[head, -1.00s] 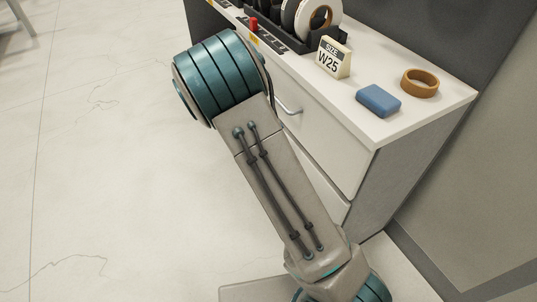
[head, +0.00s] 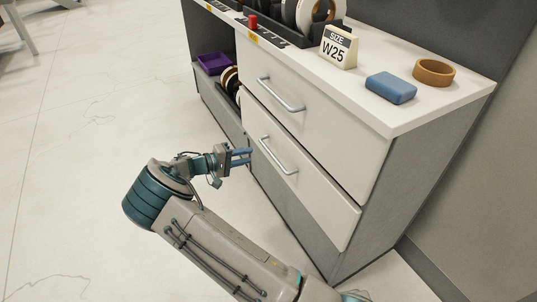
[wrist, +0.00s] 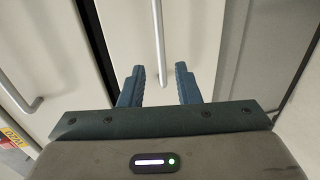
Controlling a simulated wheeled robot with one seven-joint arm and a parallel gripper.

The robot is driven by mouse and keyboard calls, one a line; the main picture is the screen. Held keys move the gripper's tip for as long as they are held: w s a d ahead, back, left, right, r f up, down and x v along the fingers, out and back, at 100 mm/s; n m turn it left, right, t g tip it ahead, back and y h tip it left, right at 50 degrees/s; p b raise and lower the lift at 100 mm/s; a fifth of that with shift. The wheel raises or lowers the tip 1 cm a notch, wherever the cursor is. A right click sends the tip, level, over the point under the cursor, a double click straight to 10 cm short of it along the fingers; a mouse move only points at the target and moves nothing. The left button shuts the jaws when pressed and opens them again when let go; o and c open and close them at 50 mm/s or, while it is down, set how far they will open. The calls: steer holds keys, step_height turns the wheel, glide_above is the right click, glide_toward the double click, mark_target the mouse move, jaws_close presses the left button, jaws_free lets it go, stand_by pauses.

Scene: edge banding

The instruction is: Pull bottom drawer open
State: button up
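The bottom drawer (head: 308,190) has a pale front and looks shut, below the top drawer (head: 325,132). Its silver bar handle (head: 279,157) is clear in the head view. My gripper (head: 247,156) is open and empty, with blue fingers pointing at the drawer front, just left of that handle. In the wrist view, the bottom handle (wrist: 158,45) runs ahead of and between the spread fingertips (wrist: 161,76). The fingers appear short of the handle; the exact gap is hard to tell. The top drawer handle (wrist: 16,96) is at the left there.
The countertop (head: 430,100) holds a blue block (head: 391,88), a brown tape ring (head: 434,72), a W25 size sign (head: 338,48) and a black rack with rolls. A purple bin (head: 214,64) sits in an open shelf at left. The floor in front is clear.

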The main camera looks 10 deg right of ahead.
mark_target(269, 150)
steer(key=b+x, duration=0.2)
steer(key=x, duration=0.8)
steer(key=shift+c, duration=0.3)
jaws_close()
